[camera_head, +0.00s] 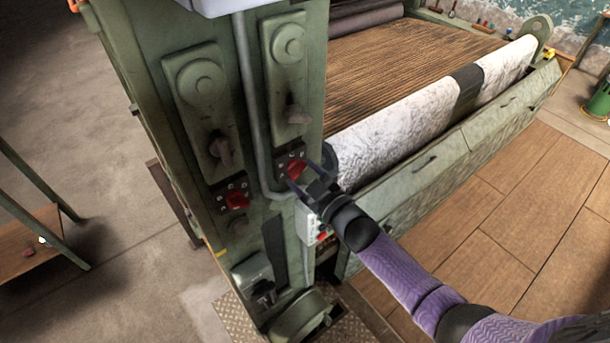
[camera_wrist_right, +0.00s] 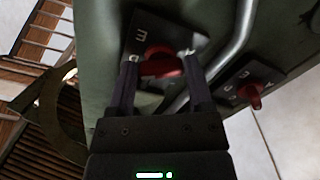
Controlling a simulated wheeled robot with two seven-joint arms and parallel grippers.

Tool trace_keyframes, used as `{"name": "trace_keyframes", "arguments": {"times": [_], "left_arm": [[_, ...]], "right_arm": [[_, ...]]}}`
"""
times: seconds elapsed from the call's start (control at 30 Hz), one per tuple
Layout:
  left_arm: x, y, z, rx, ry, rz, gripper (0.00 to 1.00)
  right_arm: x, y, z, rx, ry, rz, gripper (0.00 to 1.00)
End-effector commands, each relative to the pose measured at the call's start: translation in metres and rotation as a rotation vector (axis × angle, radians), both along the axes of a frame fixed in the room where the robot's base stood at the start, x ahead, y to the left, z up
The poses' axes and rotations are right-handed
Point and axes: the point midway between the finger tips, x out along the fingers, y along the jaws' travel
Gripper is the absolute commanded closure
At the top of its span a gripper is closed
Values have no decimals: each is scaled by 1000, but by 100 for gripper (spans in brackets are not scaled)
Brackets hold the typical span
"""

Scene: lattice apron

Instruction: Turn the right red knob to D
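The right red knob (camera_head: 295,169) sits on a small dark lettered plate on the green machine post. In the right wrist view the knob (camera_wrist_right: 160,63) is a red bar lying roughly crosswise between my fingers. My right gripper (camera_head: 308,179) is at this knob, its fingers apart on either side of the bar. I cannot tell whether they touch it. Pale letters (camera_wrist_right: 139,34) show on the plate, partly covered by the fingertips; I cannot read which one the knob points to. The left red knob (camera_head: 237,200) is on its own plate, apart from the gripper. My left gripper is out of view.
A grey pipe (camera_head: 246,100) runs down the post between the two plates. Handles (camera_head: 219,150) stick out above the knobs. A white switch box (camera_head: 307,224) is just below my right gripper. A white fabric roll (camera_head: 400,125) lies to the right.

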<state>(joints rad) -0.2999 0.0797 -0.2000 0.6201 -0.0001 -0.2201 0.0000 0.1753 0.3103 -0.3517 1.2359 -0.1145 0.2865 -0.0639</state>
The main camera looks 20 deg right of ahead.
Motion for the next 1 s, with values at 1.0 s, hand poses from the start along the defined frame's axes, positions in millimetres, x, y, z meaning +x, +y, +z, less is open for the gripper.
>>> {"name": "trace_keyframes", "arguments": {"times": [1.0], "left_arm": [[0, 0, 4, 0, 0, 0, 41]], "right_arm": [[-94, -34, 0, -1, 0, 0, 0]]}}
